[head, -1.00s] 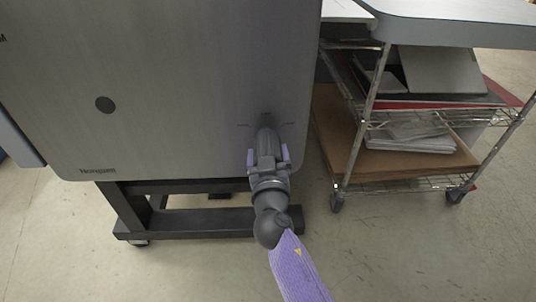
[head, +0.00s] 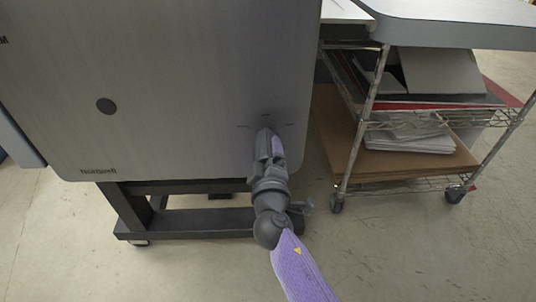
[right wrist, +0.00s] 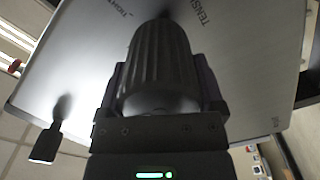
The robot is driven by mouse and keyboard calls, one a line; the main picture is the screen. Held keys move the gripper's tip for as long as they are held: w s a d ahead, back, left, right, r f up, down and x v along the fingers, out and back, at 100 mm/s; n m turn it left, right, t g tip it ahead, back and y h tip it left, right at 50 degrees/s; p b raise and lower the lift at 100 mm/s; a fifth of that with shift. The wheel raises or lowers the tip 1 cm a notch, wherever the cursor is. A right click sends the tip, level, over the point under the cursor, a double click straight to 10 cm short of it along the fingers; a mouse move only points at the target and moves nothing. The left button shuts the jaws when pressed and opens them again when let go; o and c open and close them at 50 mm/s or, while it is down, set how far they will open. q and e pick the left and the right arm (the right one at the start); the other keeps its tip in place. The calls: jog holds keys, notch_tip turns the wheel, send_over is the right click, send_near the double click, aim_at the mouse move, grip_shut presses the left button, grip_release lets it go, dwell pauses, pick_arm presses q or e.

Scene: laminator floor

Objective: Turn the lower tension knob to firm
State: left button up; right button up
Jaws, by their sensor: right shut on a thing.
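The lower tension knob (right wrist: 158,65) is a dark ribbed knob on the grey machine panel (head: 190,90). In the right wrist view it fills the middle, between the two fingers, with part of the word "TENSION" printed on the panel beside it. My right gripper (head: 268,140) is at the panel's lower right in the head view, shut on the knob and hiding most of it. It also shows in the right wrist view (right wrist: 165,90), a finger on each side of the knob. The knob's pointer and setting cannot be made out. My left gripper is not in view.
A wire cart (head: 362,135) with boards and papers stands to the right of the machine. A pale tabletop (head: 460,22) is above it. The machine's dark wheeled stand (head: 190,222) is below the panel. Open floor lies in front.

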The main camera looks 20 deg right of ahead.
jog(key=shift+n, duration=1.2)
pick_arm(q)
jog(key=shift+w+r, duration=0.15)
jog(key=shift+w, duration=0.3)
pick_arm(e)
jog(key=shift+n, duration=0.4)
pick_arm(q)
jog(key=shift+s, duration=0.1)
pick_arm(e)
jog(key=o, duration=1)
pick_arm(q)
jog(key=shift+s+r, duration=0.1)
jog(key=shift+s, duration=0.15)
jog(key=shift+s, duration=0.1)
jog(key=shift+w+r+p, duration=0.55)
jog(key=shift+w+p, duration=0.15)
jog(key=shift+p, duration=0.25)
pick_arm(e)
jog(key=v, duration=1)
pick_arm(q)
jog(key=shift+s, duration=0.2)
